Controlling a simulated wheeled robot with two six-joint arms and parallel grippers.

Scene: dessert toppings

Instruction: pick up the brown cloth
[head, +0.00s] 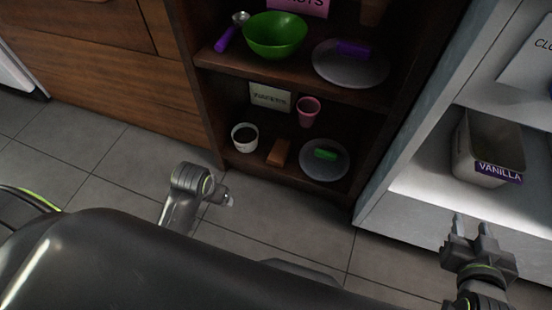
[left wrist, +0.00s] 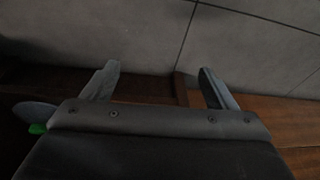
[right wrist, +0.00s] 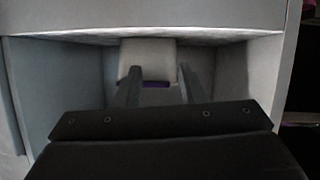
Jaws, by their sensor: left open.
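The brown cloth (head: 279,152) lies as a small brown block-like shape on the lower shelf, between a white cup and a grey plate. My left gripper (head: 229,199) is in front of the shelf, over the floor, apart from the cloth. The left wrist view shows its two fingers (left wrist: 158,80) spread with nothing held.
The white cup (head: 245,138), pink cup (head: 309,111), sign (head: 270,97) and grey plate (head: 311,163) with a green item crowd the lower shelf. The upper shelf (head: 300,86) overhangs it. A vanilla tub (head: 470,150) stands in the light cabinet. The tiled floor is clear.

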